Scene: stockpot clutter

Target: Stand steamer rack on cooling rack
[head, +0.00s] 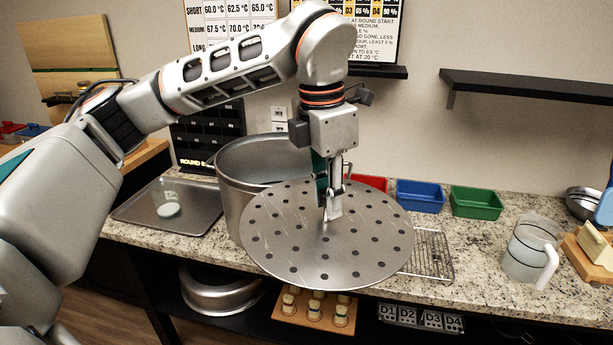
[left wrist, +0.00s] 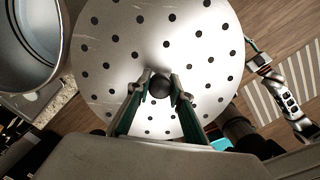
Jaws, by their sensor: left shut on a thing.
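The steamer rack (head: 290,240) is a round perforated metal disc, held in the air in front of the stockpot and partly over the counter edge. It also fills the middle of the left wrist view (left wrist: 110,60), where a dark round knob (left wrist: 160,86) sits between the fingers. My left gripper (head: 333,208) points down and is shut on the steamer rack at its centre. The cooling rack (head: 432,258) is a wire grid lying on the counter to the right. Its left part is hidden behind the disc. My right gripper is not clearly seen in the head view.
A large stockpot (head: 228,195) stands behind and left of the disc; it also shows in the left wrist view (left wrist: 58,45). A tray (head: 140,215) holds a pale puck. Blue (head: 420,197) and green (head: 477,203) bins stand at the back. A clear pitcher (head: 527,255) stands right of the cooling rack.

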